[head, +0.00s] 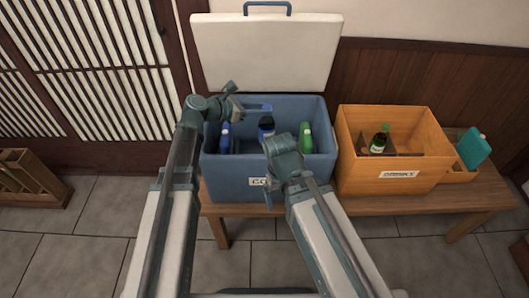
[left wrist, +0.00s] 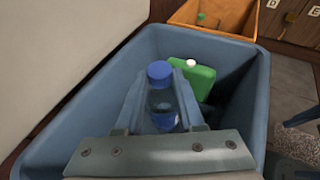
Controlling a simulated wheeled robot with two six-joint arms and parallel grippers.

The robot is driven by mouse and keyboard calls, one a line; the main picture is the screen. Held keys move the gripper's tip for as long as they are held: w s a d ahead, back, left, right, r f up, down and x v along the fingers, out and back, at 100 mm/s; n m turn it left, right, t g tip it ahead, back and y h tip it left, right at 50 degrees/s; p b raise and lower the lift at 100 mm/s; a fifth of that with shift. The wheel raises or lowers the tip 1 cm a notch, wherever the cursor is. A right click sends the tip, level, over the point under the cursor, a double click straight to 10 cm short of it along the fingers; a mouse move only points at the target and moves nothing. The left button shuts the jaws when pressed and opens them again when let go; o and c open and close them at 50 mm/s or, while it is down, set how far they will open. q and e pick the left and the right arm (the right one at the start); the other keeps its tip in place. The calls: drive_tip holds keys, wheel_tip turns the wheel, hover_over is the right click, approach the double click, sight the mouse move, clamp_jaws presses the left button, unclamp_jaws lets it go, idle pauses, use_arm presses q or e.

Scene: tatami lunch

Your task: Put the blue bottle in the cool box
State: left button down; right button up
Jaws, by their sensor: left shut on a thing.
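The blue bottle (head: 266,124), clear with a blue cap, is upright inside the open cool box (head: 232,178). My left gripper (head: 260,107) reaches over the box's back left. In the left wrist view its two fingers are shut around the bottle (left wrist: 161,98), below the cap, within the box walls (left wrist: 75,117). Whether the bottle's base touches the box floor is hidden. My right gripper (head: 268,188) hangs in front of the cool box, and its fingers are too unclear to tell open from shut.
A green jug (head: 306,137) stands right of the bottle in the cool box, a blue item (head: 224,138) at left. The white lid (head: 265,55) stands open behind. An orange crate (head: 390,170) with a dark green bottle (head: 379,140) is to the right on the bench (head: 440,202).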

sight(260, 123)
use_arm(q)
wheel_tip(260, 123, down, 6)
drive_tip(key=b, duration=0.5)
drive_tip(key=shift+b, duration=0.3)
wheel_tip(260, 123, down, 4)
drive_tip(key=b, duration=0.3)
drive_tip(key=shift+r, duration=0.15)
drive_tip(key=shift+b, duration=0.3)
drive_tip(key=shift+f+b, duration=0.6)
drive_tip(key=shift+f, duration=0.05)
drive_tip(key=c, duration=0.5)
unclamp_jaws()
drive_tip(key=shift+r, duration=0.1)
